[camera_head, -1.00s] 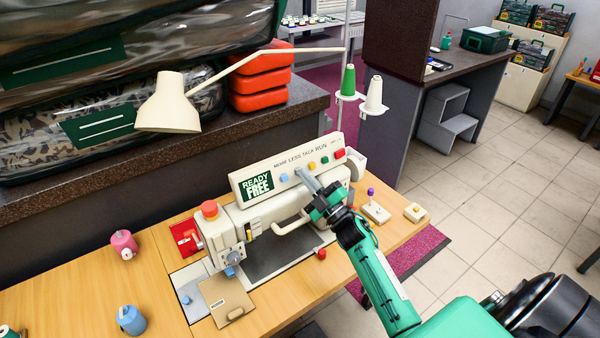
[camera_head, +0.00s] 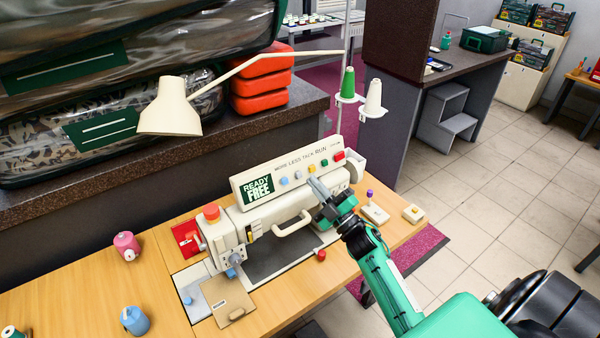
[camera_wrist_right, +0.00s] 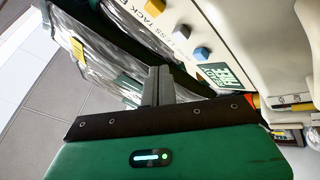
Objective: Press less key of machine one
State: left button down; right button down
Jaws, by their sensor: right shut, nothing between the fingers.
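The sewing machine (camera_head: 270,222) stands on the wooden table, with a slanted panel (camera_head: 262,170) reading "MORE LESS TACK RUN". A row of small keys runs along the panel: blue at left, then the pale grey-white key (camera_head: 297,175), seemingly under LESS, then yellow, green and red. My right gripper (camera_head: 316,186) is shut and empty, just below and right of that key, apart from it in the picture. The grey-white key also shows in the right wrist view (camera_wrist_right: 181,32), ahead of the fingers (camera_wrist_right: 158,85). My left gripper is not in view.
A white lamp (camera_head: 170,108) arches above the machine. Thread cones (camera_head: 373,98) stand on holders behind it. A red knob (camera_head: 211,212) tops its left end. Small pedestals (camera_head: 375,213) sit at the table's right side. Bagged comforters (camera_head: 100,130) lie on the dark counter behind.

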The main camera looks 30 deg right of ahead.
jog(key=shift+s+r+p, duration=0.2)
jog(key=shift+s, duration=0.4)
jog(key=shift+s+r+p, duration=0.15)
jog(key=shift+s, duration=0.4)
jog(key=shift+f, duration=0.1)
